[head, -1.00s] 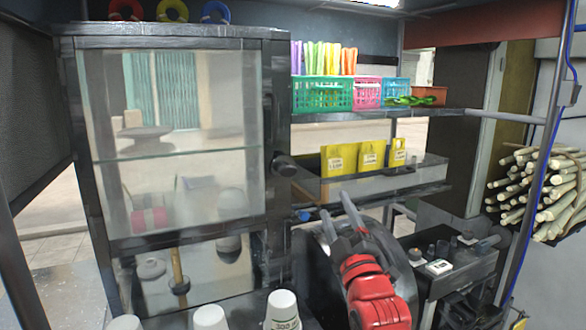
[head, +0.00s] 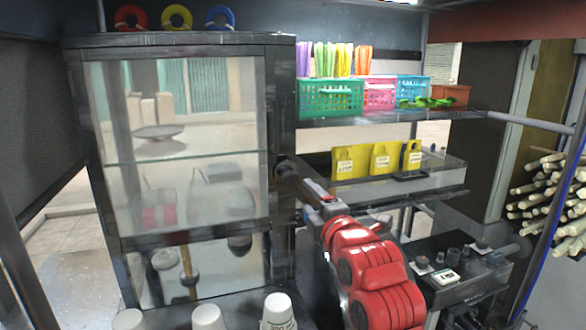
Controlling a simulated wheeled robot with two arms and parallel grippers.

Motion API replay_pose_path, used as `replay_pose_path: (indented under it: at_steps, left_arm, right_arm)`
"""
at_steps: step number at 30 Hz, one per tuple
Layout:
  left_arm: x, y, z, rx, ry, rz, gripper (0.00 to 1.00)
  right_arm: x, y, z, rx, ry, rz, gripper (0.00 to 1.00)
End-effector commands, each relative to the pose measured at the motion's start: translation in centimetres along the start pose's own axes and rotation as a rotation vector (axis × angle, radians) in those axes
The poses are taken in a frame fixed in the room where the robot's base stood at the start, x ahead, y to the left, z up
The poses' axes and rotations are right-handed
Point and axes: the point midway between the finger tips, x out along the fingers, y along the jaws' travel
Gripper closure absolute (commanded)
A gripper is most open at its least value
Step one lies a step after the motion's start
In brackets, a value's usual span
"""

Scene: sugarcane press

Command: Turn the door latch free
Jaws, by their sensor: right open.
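The glass-fronted cabinet door (head: 190,237) stands closed at left centre, in a dark frame. Its dark round latch (head: 284,166) sits on the right side of the frame, about halfway up. My right gripper (head: 303,186), on its red arm, is just below and to the right of the latch, with its fingers pointing up and left toward it. The fingers are open, seen nearly end-on and small. I cannot tell whether they touch the latch or are around it. My left gripper is not in view.
A shelf at right holds a green basket (head: 331,97), a pink basket (head: 380,93) and yellow tags (head: 381,158) below. White cups (head: 278,311) stand at the bottom edge before the cabinet. Sugarcane stalks (head: 550,195) are stacked at far right.

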Motion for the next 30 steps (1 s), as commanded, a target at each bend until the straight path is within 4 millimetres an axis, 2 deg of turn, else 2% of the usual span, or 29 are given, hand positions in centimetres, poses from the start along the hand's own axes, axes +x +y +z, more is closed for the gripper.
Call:
replay_pose_path:
  at_steps: [1, 9, 15, 21, 30]
  left_arm:
    - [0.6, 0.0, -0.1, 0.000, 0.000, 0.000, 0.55]
    - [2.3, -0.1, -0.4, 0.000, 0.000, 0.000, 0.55]
    - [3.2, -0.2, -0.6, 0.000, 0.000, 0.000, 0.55]
    - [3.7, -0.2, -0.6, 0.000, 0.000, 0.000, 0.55]
    - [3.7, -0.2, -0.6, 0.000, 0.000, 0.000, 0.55]
  right_arm:
    - [1.2, 0.1, -0.1, 0.003, 0.002, -0.009, 0.38]
    - [6.5, 0.2, 0.0, 0.001, 0.001, -0.003, 0.38]
    - [9.6, 0.1, 0.0, 0.002, 0.001, -0.004, 0.38]
    - [11.2, 0.0, 0.0, 0.001, 0.000, -0.001, 0.38]
    - [11.6, -0.1, 0.0, 0.001, 0.000, 0.000, 0.38]
